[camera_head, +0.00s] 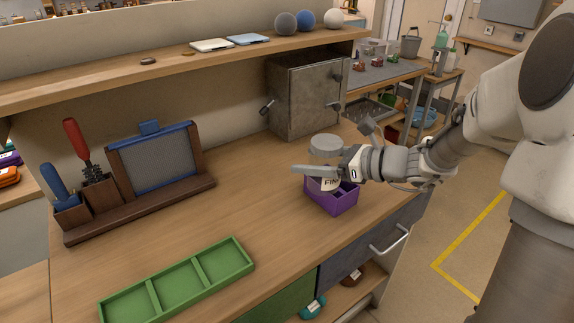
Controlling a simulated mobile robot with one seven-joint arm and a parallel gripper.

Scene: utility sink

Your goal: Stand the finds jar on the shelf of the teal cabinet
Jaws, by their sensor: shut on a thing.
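The finds jar (326,147) is clear with a greyish lid and a white label whose letters "FIN" show. It is upright at the purple box (331,203) on the bench. Its base is hidden by the box wall, so I cannot tell whether it rests inside or hangs just above. My gripper (318,171) reaches in from the right and is shut on the jar, one finger across its front. No plainly teal cabinet shows. A grey metal cabinet (290,98) stands on the bench behind the jar, its door closed; its inside is hidden.
A green divided tray (178,286) lies at the bench front. A wooden rack (140,207) with a screen and hand tools stands left. A long shelf (130,80) with balls and small boxes runs above. Bench between tray and cabinet is clear.

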